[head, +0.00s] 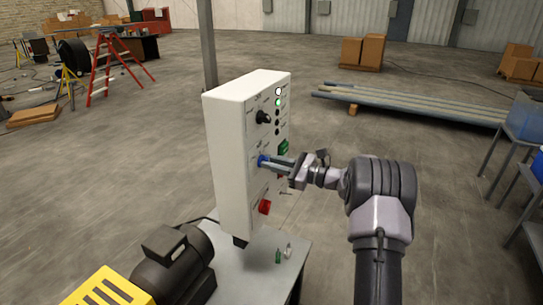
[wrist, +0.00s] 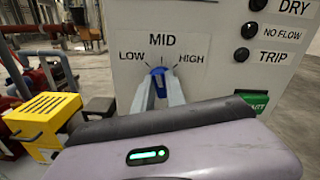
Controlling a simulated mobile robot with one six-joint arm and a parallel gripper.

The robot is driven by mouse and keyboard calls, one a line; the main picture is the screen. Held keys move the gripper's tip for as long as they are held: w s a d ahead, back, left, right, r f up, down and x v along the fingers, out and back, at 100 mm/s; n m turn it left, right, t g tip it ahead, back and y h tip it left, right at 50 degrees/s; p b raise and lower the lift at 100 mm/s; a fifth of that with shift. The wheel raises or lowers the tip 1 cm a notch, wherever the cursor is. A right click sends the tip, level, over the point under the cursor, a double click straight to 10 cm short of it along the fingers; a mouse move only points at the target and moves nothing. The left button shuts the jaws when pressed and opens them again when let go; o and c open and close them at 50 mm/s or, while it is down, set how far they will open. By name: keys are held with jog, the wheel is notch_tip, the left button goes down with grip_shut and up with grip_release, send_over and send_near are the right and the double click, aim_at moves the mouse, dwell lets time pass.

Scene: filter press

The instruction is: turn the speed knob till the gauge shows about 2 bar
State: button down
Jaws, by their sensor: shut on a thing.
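The blue speed knob (head: 261,161) is on the front of a white control panel (head: 229,160). In the wrist view the blue knob (wrist: 159,74) sits below a label reading LOW, MID and HIGH. My gripper (head: 269,162) reaches it from the right, with its fingers shut on the knob. The fingers (wrist: 159,91) also show in the wrist view, one on each side of the knob. They hide part of it, so I cannot tell its exact setting. No gauge can be made out in either view.
A black knob (head: 263,117) and indicator lamps, one lit green (head: 278,102), are above the blue knob. A dark motor (head: 175,265) and a yellow guard (head: 110,288) stand at the lower left.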

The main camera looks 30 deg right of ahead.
jog(key=shift+m+p, duration=1.2)
jog(key=shift+m, duration=0.3)
jog(key=c, duration=1.4)
grip_release()
jog(key=shift+o, duration=0.2)
jog(key=shift+d, duration=0.1)
jog(key=p+v, duration=0.1)
jog(key=v, duration=1.6)
jog(key=shift+s+d+f, duration=0.1)
jog(key=shift+s, duration=0.05)
